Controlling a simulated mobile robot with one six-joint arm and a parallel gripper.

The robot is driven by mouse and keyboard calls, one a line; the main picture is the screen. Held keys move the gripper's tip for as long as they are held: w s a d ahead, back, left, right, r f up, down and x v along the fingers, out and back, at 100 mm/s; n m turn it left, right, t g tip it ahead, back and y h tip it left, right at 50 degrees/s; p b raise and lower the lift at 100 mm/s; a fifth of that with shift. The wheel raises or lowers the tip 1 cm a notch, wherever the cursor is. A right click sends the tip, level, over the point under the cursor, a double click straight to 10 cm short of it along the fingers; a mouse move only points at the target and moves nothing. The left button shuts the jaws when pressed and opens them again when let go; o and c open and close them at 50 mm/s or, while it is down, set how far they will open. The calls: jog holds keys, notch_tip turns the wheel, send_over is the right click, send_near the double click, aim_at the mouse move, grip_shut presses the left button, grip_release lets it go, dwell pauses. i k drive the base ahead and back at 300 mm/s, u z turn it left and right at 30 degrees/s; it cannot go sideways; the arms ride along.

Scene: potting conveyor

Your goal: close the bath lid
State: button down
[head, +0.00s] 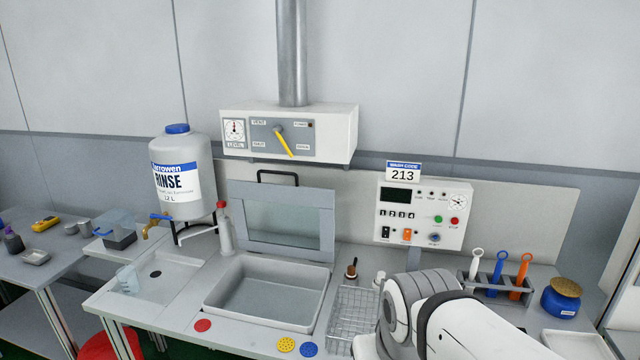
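The bath (222,301) is a grey rectangular basin set in the bench, left of the middle in the head view. Its inside looks empty. The bath lid (327,228) stands open, nearly upright along the back edge of the bath. It is a grey frame with a clear window and a black handle (278,172) at its top edge. My white and grey arm shows at the bottom right, to the right of the bath. My gripper is not in view.
A wire basket (352,312) stands between the bath and my arm. The rinse container (183,203) is further left. A vent box (345,122) hangs above the lid. A control panel (451,234) is to the right.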

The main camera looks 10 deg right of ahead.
aim_at(238, 190)
jog(key=z, duration=0.05)
jog(key=i, duration=0.9)
jog(key=u, duration=0.05)
